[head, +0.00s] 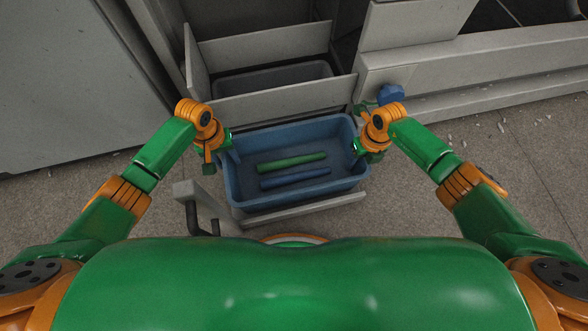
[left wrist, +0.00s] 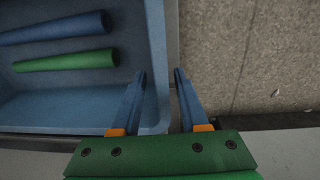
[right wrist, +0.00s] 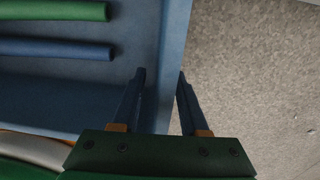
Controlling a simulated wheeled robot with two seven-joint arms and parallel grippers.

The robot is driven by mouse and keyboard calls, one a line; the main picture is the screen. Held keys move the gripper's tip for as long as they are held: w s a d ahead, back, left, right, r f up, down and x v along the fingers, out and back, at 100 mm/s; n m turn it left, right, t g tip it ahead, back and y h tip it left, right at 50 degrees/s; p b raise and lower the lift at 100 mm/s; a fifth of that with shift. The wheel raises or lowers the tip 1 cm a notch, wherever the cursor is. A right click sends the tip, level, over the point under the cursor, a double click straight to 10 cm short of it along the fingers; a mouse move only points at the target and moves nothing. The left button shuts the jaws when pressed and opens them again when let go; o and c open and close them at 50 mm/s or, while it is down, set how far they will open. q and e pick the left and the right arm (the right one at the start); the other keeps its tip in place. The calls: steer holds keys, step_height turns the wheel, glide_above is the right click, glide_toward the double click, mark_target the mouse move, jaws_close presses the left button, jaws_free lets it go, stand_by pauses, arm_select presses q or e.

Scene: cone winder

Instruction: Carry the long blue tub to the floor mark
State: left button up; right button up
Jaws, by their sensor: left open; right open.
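The long blue tub (head: 293,200) sits in a pulled-out grey drawer in front of me, with a green tube (head: 292,162) and a blue tube (head: 295,178) lying in it. My left gripper (head: 220,145) is at the tub's left end. In the left wrist view its open fingers (left wrist: 159,78) straddle the end wall (left wrist: 157,45). My right gripper (head: 360,148) is at the tub's right end. In the right wrist view its open fingers (right wrist: 160,78) straddle the other end wall (right wrist: 176,40). Whether the fingers touch the walls I cannot tell. No floor mark is clearly visible.
Behind the tub is a grey compartment (head: 285,105) with another blue-grey bin (head: 275,80). A grey cabinet (head: 70,80) stands at left. A blue knob (head: 390,94) is near my right gripper. Speckled floor (head: 520,150) at right is open, with small white scraps.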

arm_select(q)
steer(key=shift+f, duration=1.1)
arm_select(e)
steer(key=shift+f, duration=1.1)
arm_select(q)
steer(key=c, duration=0.7)
arm_select(e)
steer(key=c, duration=0.7)
arm_select(q)
steer(key=shift+r, duration=0.1)
arm_select(e)
steer(key=shift+r, duration=0.1)
